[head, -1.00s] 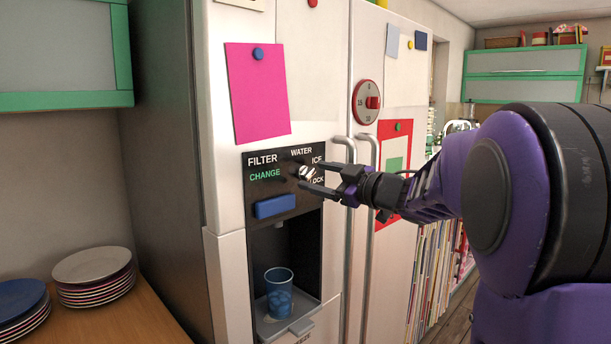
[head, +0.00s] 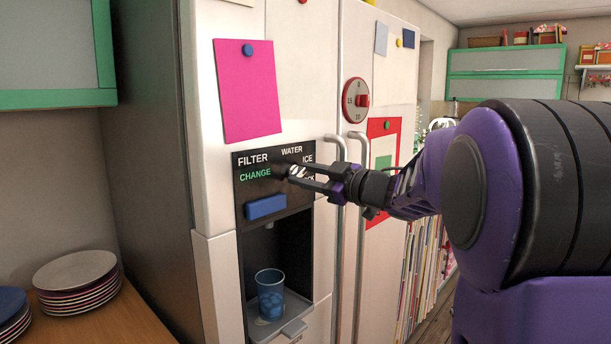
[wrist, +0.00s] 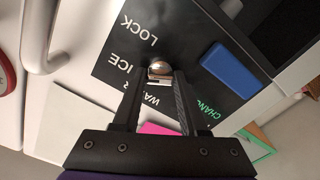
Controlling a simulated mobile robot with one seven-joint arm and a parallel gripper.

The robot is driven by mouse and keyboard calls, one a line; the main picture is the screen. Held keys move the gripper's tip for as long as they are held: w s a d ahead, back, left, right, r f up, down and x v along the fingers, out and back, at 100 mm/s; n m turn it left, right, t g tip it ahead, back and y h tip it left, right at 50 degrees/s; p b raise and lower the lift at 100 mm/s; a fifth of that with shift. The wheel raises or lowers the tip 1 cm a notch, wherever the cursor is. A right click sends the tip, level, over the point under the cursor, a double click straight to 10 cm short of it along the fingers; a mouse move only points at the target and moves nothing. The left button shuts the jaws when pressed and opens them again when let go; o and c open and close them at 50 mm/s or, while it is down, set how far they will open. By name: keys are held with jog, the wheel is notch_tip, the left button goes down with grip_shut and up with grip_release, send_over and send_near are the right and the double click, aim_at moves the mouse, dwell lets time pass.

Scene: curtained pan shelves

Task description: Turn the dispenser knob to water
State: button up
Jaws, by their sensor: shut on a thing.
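The dispenser panel (head: 248,190) is black, set in the white fridge door, with FILTER CHANGE, WATER, ICE and LOCK labels. The small metallic knob (head: 297,171) sits among the WATER, ICE and LOCK labels. My gripper (head: 284,172) reaches in from the right with its fingers at the panel, shut on the knob. In the wrist view the shiny round knob (wrist: 159,69) lies between the two dark fingers (wrist: 158,76). The LOCK label is partly hidden by the gripper in the head view. Which label the knob points to is unclear.
A blue cup (head: 270,294) stands in the dispenser bay under a blue lever (head: 266,207). Door handles (head: 336,235) run vertically just beneath my gripper. A red round timer (head: 356,100) is above it. Stacked plates (head: 77,277) stand on the counter at left.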

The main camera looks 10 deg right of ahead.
grip_shut()
jog(key=shift+n, duration=0.3)
jog(key=shift+f+n+b, duration=0.15)
jog(key=shift+n+b, duration=0.65)
jog(key=shift+n, duration=0.1)
jog(key=n+b, duration=0.2)
jog(key=n, duration=0.2)
jog(key=shift+b, duration=0.4)
jog(key=n+b, duration=0.2)
jog(key=n, duration=0.3)
jog(key=shift+n+b, duration=0.3)
jog(key=shift+b, duration=0.05)
jog(key=shift+r, duration=0.2)
